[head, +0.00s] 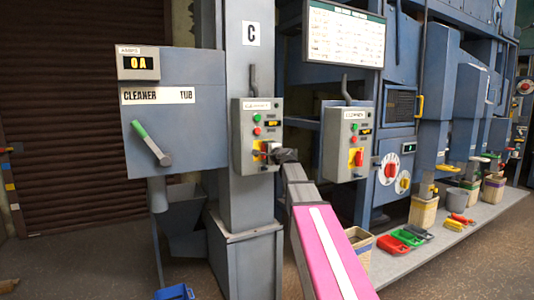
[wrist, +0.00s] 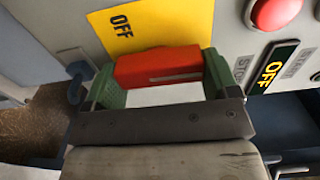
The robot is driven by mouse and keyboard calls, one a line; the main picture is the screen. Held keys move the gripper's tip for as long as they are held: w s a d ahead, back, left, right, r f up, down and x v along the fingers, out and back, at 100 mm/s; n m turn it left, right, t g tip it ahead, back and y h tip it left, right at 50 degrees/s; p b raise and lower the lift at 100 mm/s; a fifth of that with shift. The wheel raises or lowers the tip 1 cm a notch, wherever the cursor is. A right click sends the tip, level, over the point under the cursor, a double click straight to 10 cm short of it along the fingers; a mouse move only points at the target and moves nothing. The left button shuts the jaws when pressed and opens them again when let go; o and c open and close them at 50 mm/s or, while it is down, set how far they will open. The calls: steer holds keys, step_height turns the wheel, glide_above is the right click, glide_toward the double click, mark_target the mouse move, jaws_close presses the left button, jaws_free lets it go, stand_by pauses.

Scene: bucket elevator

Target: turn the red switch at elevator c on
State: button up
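The red switch (wrist: 158,65) is on a yellow plate (wrist: 150,25) marked OFF, on the grey control box (head: 256,120) fixed to the column under the sign C (head: 251,34). My gripper (wrist: 160,80) has its green fingertips at both ends of the red handle, with no clear gap, so it looks shut on it. In the head view my gripper (head: 272,154) hides most of the switch. A small display (wrist: 271,70) beside the switch reads OFF in yellow. A round red button (wrist: 274,12) sits above that display.
A second grey box (head: 347,143) with its own red switch (head: 358,157) stands to the right. A panel with a green-handled lever (head: 150,143) is at the left. Buckets and coloured scoops (head: 408,238) line the ledge at right.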

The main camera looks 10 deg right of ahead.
steer(key=o, duration=0.3)
steer(key=v, duration=1)
steer(key=shift+s+d, duration=0.15)
steer(key=shift+s, duration=0.25)
steer(key=s+a+f+n+g, duration=0.2)
steer(key=s+f+n+g, duration=0.1)
steer(key=f, duration=0.7)
steer(key=s+a+f+n+g, duration=0.2)
steer(key=s+f+n+g, duration=0.1)
steer(key=f, duration=0.7)
steer(key=s+a+f+n+g, duration=0.2)
steer(key=s+f+n+g, duration=0.1)
steer(key=f, duration=0.7)
steer(key=s+d+f+n+g+h, duration=0.2)
steer(key=s+f+n+g+h, duration=0.3)
steer(key=s+f, duration=1.3)
steer(key=f+g, duration=0.1)
steer(key=g, duration=0.2)
steer(key=shift+s+f+n+h, duration=0.2)
steer(key=shift+n+h, duration=0.1)
